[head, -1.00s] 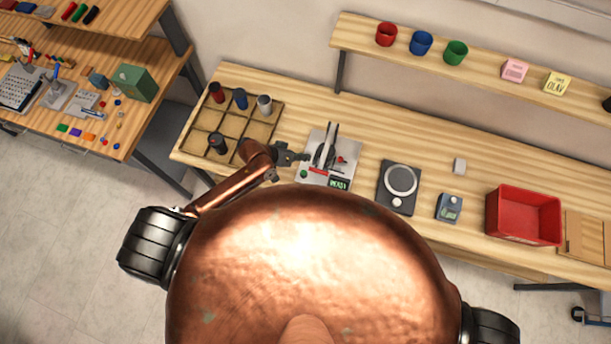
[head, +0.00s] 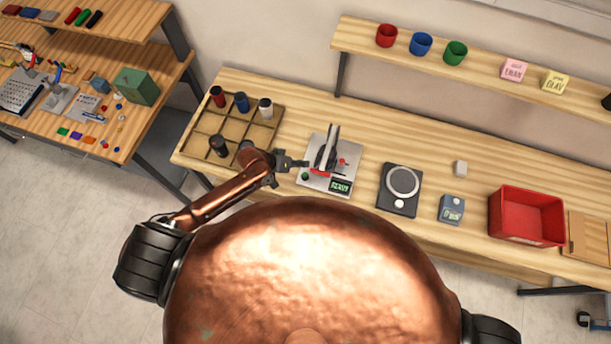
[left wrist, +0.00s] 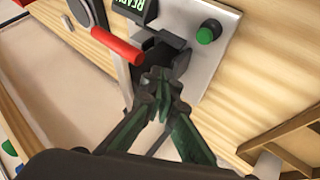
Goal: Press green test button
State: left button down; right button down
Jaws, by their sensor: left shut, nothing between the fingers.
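The laser marker (head: 323,181) is a grey plate with an upright dark arm, a red handle (head: 321,172) and a lit READY display (head: 341,187). Its green button (head: 305,176) is at the front left corner of the plate. In the left wrist view the green button (left wrist: 207,33) stands round and uncovered on the plate. My left gripper (head: 302,163) is shut and empty, at the plate's left edge just behind the button. In the left wrist view its fingertips (left wrist: 163,82) are together, apart from the button. My right gripper is not in view.
A wooden compartment tray (head: 205,124) with several dark and light cylinders is left of the marker. A scale (head: 398,204), a small blue device (head: 451,209) and a red bin (head: 526,238) stand to the right.

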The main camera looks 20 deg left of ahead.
aim_at(303, 175)
pick_arm(q)
notch_tip(303, 175, down, 4)
jog(key=b, duration=0.3)
jog(key=shift+s+r, duration=0.15)
jog(key=shift+f+b, duration=1.15)
jog(key=shift+f, duration=0.3)
jog(key=shift+f, duration=0.15)
jog(key=shift+f, duration=0.3)
